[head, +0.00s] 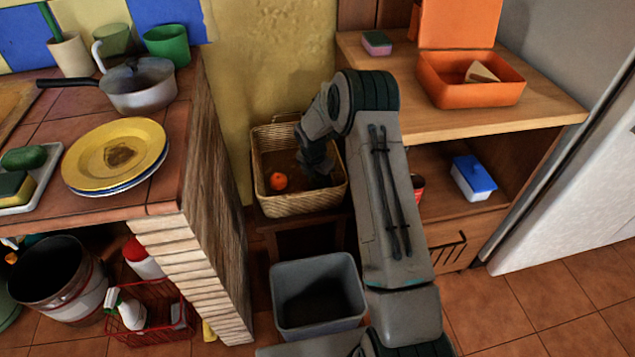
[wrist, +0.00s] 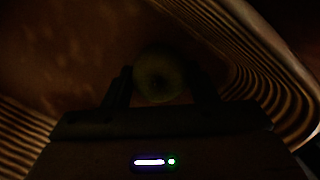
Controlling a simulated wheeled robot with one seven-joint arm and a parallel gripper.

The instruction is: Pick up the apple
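A round, dull yellow-green fruit, which looks like the apple (wrist: 160,76), lies in the wicker basket (head: 296,205) and shows dimly in the wrist view. My gripper (wrist: 160,88) is open, with one finger on each side of the fruit. The picture is too dark to tell whether either finger touches it. In the head view my gripper (head: 318,172) reaches down into the right part of the basket. The fruit is hidden there behind my arm.
A small orange-red fruit (head: 278,181) lies in the basket, left of my gripper. The ribbed basket wall (wrist: 245,75) is close on the right in the wrist view. A grey bin (head: 318,296) stands in front, a tiled counter (head: 175,125) left, a wooden shelf (head: 420,122) right.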

